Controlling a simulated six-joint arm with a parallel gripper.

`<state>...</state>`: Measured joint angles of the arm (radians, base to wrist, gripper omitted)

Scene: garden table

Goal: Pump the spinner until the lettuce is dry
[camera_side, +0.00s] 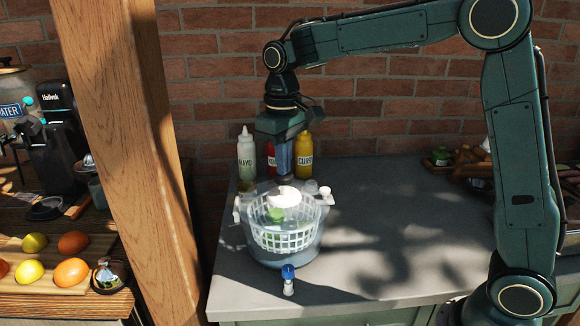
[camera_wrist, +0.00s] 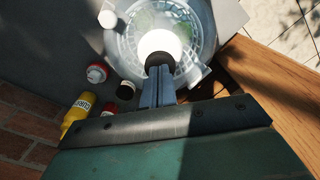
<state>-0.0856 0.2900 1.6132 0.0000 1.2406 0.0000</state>
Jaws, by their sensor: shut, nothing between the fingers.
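The salad spinner (camera_side: 283,240) is a clear bowl with a white slotted basket, standing on the grey counter. Green lettuce (camera_side: 275,215) shows inside it. A round white pump knob (camera_side: 285,196) sits at the top middle of the spinner; in the wrist view the knob (camera_wrist: 161,44) is brightly lit. My gripper (camera_side: 284,174) points straight down just above the knob, shut and empty. In the wrist view its fingertips (camera_wrist: 160,62) overlap the knob's near edge, and I cannot tell whether they touch it.
A mayo bottle (camera_side: 246,155), a red bottle (camera_side: 270,155) and a yellow curry bottle (camera_side: 304,157) stand behind the spinner. A small blue-capped shaker (camera_side: 288,280) stands in front. A wooden post (camera_side: 140,150) rises at left. The counter (camera_side: 400,240) to the right is mostly clear.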

